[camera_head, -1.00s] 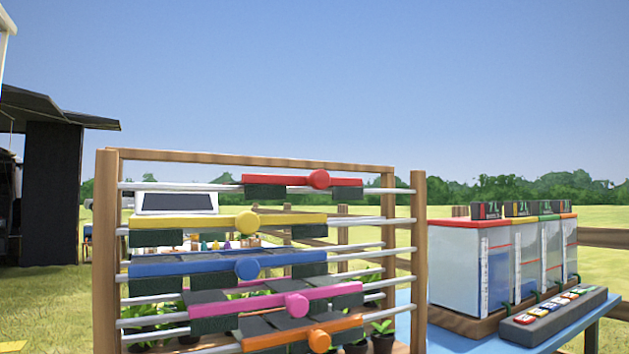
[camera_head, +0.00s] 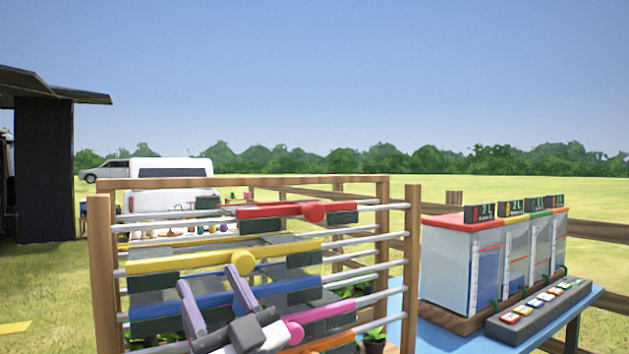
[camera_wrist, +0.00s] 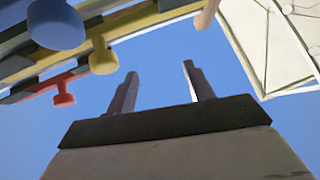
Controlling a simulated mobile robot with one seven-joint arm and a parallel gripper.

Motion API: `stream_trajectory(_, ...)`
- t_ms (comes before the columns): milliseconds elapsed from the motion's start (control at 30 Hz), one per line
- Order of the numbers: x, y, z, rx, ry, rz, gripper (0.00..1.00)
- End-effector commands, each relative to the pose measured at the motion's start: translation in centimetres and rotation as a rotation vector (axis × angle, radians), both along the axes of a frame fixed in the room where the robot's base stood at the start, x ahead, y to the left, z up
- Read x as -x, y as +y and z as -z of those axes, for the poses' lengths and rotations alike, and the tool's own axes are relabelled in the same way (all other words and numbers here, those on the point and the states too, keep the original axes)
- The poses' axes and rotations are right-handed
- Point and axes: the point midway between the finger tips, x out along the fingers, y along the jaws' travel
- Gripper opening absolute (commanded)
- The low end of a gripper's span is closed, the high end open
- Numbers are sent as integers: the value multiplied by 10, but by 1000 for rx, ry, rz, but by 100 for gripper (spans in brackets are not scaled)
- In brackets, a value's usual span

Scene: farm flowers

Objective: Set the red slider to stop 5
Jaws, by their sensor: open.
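The red slider (camera_head: 270,211) is the topmost bar on the wooden rack, with a round red knob (camera_head: 314,212) toward its right part. In the wrist view the red slider (camera_wrist: 40,88) is at the left, its knob (camera_wrist: 64,99) apart from my fingers. My gripper (camera_head: 212,278) is open and empty, in front of the rack's lower left middle and below the red slider in the head view. It covers part of the blue and pink sliders. In the wrist view my gripper (camera_wrist: 158,85) has its two fingers apart against blue sky. No stop numbers are readable.
Yellow (camera_head: 215,258), blue (camera_head: 210,300), pink (camera_head: 325,312) and orange (camera_head: 335,341) sliders lie below the red one on grey rails. A wooden post (camera_head: 411,265) bounds the rack at right. White bins (camera_head: 460,262) and a button panel (camera_head: 540,308) stand on a blue table.

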Motion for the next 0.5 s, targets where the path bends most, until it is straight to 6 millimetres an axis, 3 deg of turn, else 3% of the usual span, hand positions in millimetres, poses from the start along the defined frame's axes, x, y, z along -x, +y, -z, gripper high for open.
stream_trajectory(33, -13, -29, -15, 19, 42, 42, 52)
stream_trajectory(133, -29, -80, -26, 50, 128, 100, 52)
stream_trajectory(300, -36, -154, -36, 90, 256, 175, 52)
stream_trajectory(400, -34, -181, -38, 102, 302, 199, 52)
stream_trajectory(500, -32, -194, -38, 107, 327, 210, 52)
